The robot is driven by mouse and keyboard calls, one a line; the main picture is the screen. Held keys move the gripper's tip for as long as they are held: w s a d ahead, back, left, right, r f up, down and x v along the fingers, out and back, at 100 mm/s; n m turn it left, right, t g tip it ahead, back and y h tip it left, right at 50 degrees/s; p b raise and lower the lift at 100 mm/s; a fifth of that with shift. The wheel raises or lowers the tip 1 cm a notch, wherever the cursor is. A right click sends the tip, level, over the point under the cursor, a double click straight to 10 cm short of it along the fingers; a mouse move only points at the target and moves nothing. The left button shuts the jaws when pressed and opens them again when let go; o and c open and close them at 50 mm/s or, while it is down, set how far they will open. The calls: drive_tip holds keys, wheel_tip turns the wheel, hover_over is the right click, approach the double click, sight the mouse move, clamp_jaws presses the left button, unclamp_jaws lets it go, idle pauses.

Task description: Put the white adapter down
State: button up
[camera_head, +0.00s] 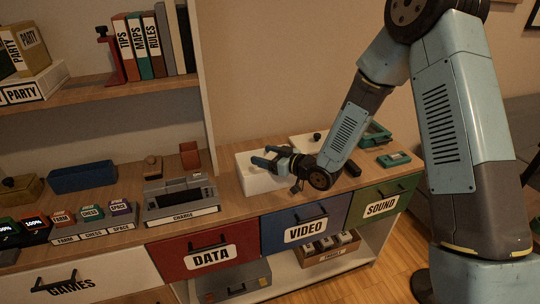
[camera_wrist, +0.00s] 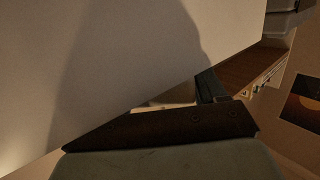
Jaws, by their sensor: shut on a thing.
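The white adapter (camera_head: 258,182) is a pale block at the middle of the wooden counter, above the blue drawer. My gripper (camera_head: 266,156) comes in from the right and is shut on the block at its upper part. Whether the block's underside touches the counter cannot be told. In the wrist view a large plain white face, which looks like the adapter (camera_wrist: 120,70), fills the upper left. A dark finger (camera_wrist: 211,88) shows beside it, and the contact itself is hidden.
A grey device marked CHARGE (camera_head: 180,199) stands left of the adapter. A white tray-like thing (camera_head: 308,143) lies behind my gripper, and teal items (camera_head: 393,159) lie to the right. Drawers marked DATA (camera_head: 209,256), VIDEO (camera_head: 305,231) and SOUND (camera_head: 381,206) are shut below. A little bare counter shows around the adapter.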

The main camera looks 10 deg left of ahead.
drive_tip(key=shift+f, duration=0.15)
drive_tip(key=o, duration=1.1)
drive_tip(key=shift+c, duration=0.2)
